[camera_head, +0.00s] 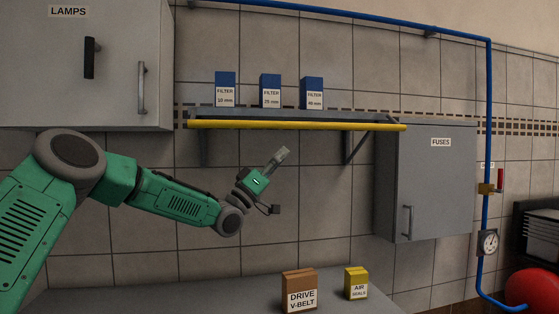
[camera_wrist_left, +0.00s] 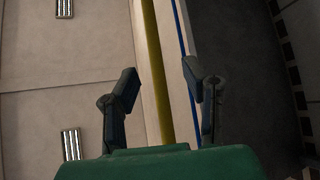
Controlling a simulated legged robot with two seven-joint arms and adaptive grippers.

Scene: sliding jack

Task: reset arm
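My left gripper (camera_head: 278,182) is raised in front of the tiled wall, below the shelf and left of the FUSES cabinet. Its two fingers are spread apart with nothing between them. In the left wrist view the left gripper (camera_wrist_left: 163,88) also shows both fingers apart and empty. My green left arm comes in from the left of the head view. My right gripper is in neither view.
A shelf with a yellow front bar (camera_head: 300,125) holds three blue-and-white FILTER boxes (camera_head: 270,92). The LAMPS cabinet (camera_head: 110,85) and FUSES cabinet (camera_head: 440,180) are closed. A DRIVE V-BELT box (camera_head: 299,291) and a yellow AIR SEALS box (camera_head: 356,284) stand on the grey surface (camera_head: 225,295) below.

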